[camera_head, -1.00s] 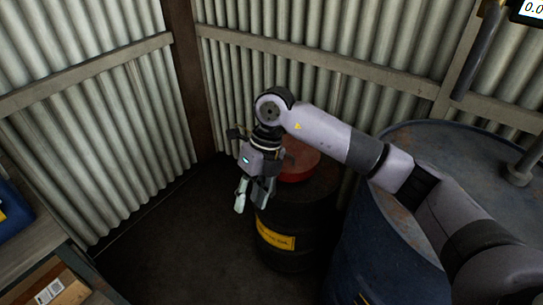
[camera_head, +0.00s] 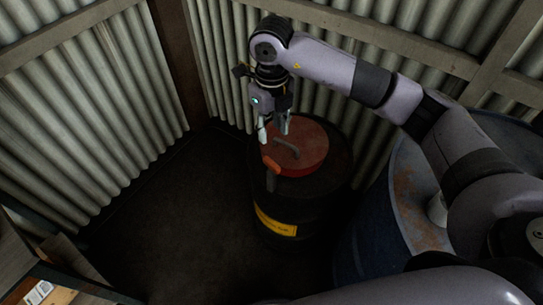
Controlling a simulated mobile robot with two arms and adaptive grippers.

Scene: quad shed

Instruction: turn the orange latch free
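The orange latch (camera_head: 271,164) is a small piece at the left front edge of the red lid (camera_head: 312,150). The lid sits on a black drum (camera_head: 275,205) and has a dark handle (camera_head: 286,147) on top. My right gripper (camera_head: 274,136) points down just above the left part of the lid, behind the latch. Its two fingers are apart with nothing seen between them. I cannot tell whether a fingertip touches the lid. My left gripper does not show.
A large blue, rusty drum (camera_head: 408,195) stands right of the black drum, under my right arm. Corrugated walls (camera_head: 75,130) close off the back and left. A shelf with a box (camera_head: 52,292) is at the lower left. The dark floor (camera_head: 170,220) between is clear.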

